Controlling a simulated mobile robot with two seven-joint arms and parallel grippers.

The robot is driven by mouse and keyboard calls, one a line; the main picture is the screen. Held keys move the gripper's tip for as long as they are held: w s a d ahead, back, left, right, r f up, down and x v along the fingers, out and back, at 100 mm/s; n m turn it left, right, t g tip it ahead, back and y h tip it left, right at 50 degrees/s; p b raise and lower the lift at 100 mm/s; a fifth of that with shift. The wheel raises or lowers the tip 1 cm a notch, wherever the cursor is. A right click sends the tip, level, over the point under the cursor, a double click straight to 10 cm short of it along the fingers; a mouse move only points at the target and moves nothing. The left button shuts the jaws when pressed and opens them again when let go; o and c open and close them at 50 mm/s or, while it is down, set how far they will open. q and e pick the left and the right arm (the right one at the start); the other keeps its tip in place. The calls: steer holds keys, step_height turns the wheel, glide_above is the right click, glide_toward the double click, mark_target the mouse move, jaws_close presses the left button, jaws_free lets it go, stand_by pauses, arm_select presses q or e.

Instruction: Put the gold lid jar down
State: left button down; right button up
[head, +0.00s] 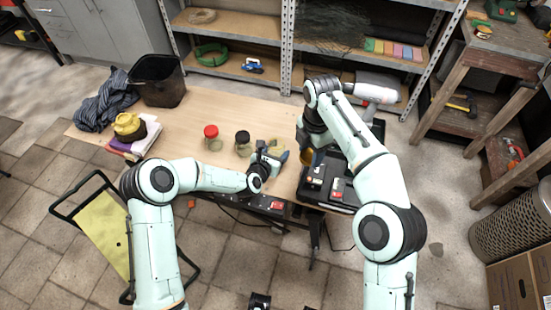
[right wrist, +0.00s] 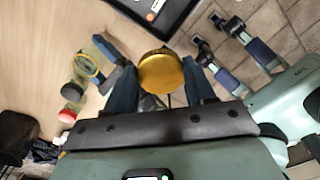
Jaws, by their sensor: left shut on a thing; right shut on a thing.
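The gold lid jar shows in the right wrist view as a round gold lid (right wrist: 161,72), with its body hidden below. My right gripper (right wrist: 163,88) has its dark blue fingers on both sides of it and is shut on it. In the head view an amber part of the jar (head: 307,157) shows under my right wrist, by the left edge of the black tray (head: 341,200). I cannot tell its height above the table. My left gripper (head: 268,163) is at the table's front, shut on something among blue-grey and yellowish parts. What it holds is unclear.
A red-lid jar (head: 211,138) and a black-lid jar (head: 242,144) stand on the wooden table (head: 190,110) left of my grippers. A black bin (head: 158,80) and stacked cloths and books (head: 133,140) are farther left. The table between bin and jars is clear.

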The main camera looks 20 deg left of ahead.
arm_select(q)
steer(key=shift+f, duration=1.8)
steer(key=shift+f, duration=0.15)
steer(key=shift+c, duration=0.7)
jaws_free()
steer(key=shift+r, duration=0.2)
steer(key=b+v, duration=0.1)
steer(key=v, duration=1.1)
steer(key=shift+d+f, duration=0.1)
